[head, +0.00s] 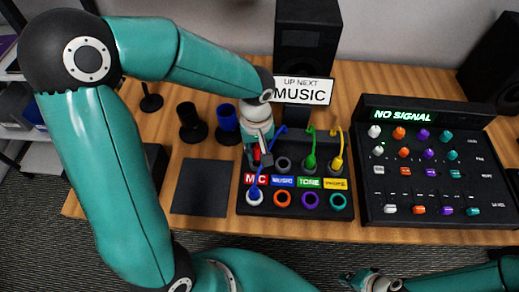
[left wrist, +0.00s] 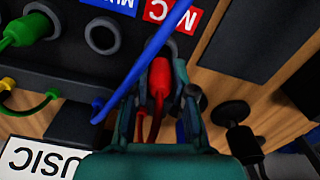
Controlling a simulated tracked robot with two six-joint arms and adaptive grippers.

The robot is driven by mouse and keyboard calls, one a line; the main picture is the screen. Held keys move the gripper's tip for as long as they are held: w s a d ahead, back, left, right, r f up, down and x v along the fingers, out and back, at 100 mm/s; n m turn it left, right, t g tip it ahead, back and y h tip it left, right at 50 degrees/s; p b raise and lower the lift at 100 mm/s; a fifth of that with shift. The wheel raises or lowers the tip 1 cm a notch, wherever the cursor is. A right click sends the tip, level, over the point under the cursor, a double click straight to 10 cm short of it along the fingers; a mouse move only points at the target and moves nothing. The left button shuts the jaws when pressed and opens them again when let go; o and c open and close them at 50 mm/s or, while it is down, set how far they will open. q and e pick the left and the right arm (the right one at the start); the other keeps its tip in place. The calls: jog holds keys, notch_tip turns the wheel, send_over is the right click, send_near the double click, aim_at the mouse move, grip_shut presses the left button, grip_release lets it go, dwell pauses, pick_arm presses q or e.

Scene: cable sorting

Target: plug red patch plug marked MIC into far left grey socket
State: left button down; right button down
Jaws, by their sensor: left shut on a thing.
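The red MIC plug (left wrist: 160,78) is between the fingers of my left gripper (left wrist: 158,95), which is shut on it. In the head view, this gripper (head: 257,158) is at the panel's top left, above the red MIC label (head: 256,179). Whether the plug is seated in a hole there is hidden. The far left grey socket (head: 254,198) is in the front row, below that label. A blue cable (head: 266,160) runs down to this socket, and a blue end appears to sit in it. My right gripper (head: 362,281) is at the bottom edge, its jaws unclear.
The green plug (head: 310,164) and yellow plug (head: 338,164) stand in the panel's back row. An empty ring (head: 284,164) is above the blue label. A mixer (head: 430,165) stands right, a dark pad (head: 203,187) left. The blue cable crosses close by my left gripper.

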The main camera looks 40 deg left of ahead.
pick_arm(q)
jog(key=shift+f+b, duration=0.2)
jog(key=shift+b, duration=0.35)
dwell(1.4)
jog(key=shift+f+b, duration=0.85)
jog(key=shift+b, duration=0.15)
dwell(0.6)
jog(key=shift+c, duration=2)
grip_release()
jog(key=shift+s, duration=0.1)
jog(key=shift+r+p, duration=2.55)
jog(key=shift+r, duration=1)
